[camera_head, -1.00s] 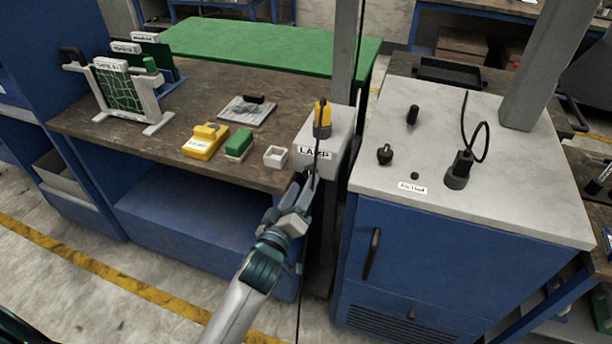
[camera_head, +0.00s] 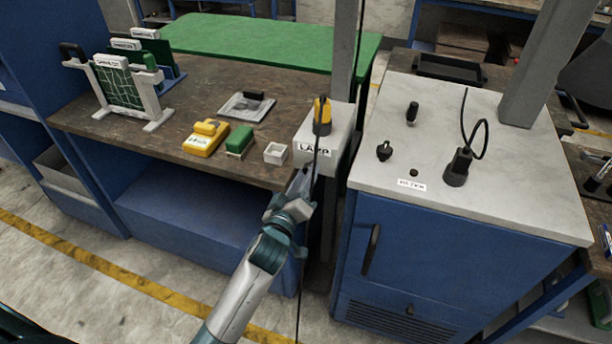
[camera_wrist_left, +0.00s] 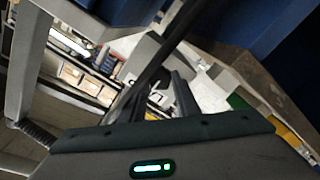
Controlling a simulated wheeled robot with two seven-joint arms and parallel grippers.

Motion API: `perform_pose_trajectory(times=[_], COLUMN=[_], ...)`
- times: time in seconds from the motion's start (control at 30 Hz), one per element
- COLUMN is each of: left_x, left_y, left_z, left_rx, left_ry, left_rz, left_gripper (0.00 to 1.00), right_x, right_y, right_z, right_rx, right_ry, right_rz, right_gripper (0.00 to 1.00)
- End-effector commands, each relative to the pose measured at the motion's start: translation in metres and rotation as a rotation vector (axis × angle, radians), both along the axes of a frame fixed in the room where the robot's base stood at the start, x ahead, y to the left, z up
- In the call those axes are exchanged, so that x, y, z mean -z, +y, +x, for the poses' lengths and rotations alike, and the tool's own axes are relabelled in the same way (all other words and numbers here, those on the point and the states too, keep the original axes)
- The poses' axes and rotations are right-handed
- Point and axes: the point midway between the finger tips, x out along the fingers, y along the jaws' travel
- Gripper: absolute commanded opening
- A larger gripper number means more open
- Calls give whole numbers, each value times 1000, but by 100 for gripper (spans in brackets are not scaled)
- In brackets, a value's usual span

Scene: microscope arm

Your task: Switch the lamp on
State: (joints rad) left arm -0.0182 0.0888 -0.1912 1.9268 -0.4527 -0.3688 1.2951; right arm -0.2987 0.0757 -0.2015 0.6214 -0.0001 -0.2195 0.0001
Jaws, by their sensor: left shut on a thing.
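The lamp box (camera_head: 336,141) is a pale block labelled LAMP at the right end of the brown bench, with a yellow and black part (camera_head: 322,114) on top. A thin dark cord (camera_head: 316,157) runs down in front of it. My left gripper (camera_head: 300,181) is at the box's lower front, shut on what looks like this cord. In the left wrist view the dark cord (camera_wrist_left: 172,45) runs close up between the fingers (camera_wrist_left: 155,95). The exact grip is partly hidden. No lamp head shows. My right gripper is out of view.
Yellow (camera_head: 205,138) and green (camera_head: 239,140) blocks and a small white open box (camera_head: 276,153) stand left of the lamp box. A grey-topped blue cabinet (camera_head: 470,215) with knobs stands to the right, beyond a grey post (camera_head: 343,55). The floor in front is clear.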

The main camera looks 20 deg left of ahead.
Motion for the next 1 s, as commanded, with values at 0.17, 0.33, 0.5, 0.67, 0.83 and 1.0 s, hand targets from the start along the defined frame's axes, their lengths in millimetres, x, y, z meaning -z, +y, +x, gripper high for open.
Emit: perform_pose_trajectory(times=[0.17, 0.33, 0.5, 0.67, 0.83, 1.0], left_x=[0, -1, -2, -2, -2, -2], left_y=[0, 0, 0, 0, 0, -1], left_z=[0, 0, 0, 0, 0, 0], left_rx=[-1, -1, -1, -1, -1, -1], left_ry=[0, -2, -4, -9, -14, -19], left_rz=[18, 67, 161, 284, 440, 602], left_gripper=[6, 6, 6, 6, 6, 6], right_x=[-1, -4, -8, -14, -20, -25], right_y=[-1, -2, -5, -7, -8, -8], right_z=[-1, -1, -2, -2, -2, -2], right_rx=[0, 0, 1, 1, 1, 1], right_ry=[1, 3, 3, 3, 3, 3], right_rz=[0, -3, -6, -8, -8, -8], right_gripper=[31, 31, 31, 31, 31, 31])
